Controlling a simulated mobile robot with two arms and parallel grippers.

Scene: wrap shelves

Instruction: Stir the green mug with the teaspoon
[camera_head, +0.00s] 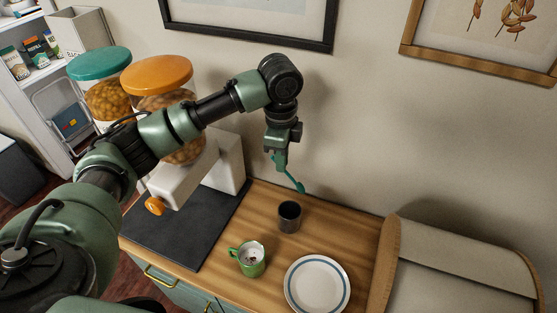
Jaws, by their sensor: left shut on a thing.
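The green mug (251,262) stands on the wooden counter, its handle to the left. Something pale with dark specks shows inside it. My left gripper (279,157) is shut on a teal teaspoon (291,178) and holds it in the air, tilted, with the bowl end down to the right. The spoon is above and behind the mug, apart from it, and its top end is hidden in the jaws. My right gripper is not in view.
A dark cup (289,218) stands on the wooden counter (352,222) behind the mug. A white plate with a blue ring (317,286) lies right of the mug. A beige rounded box (450,270) stands far right. Dispensers with an orange lid (157,75) and a teal lid (99,63) stand left.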

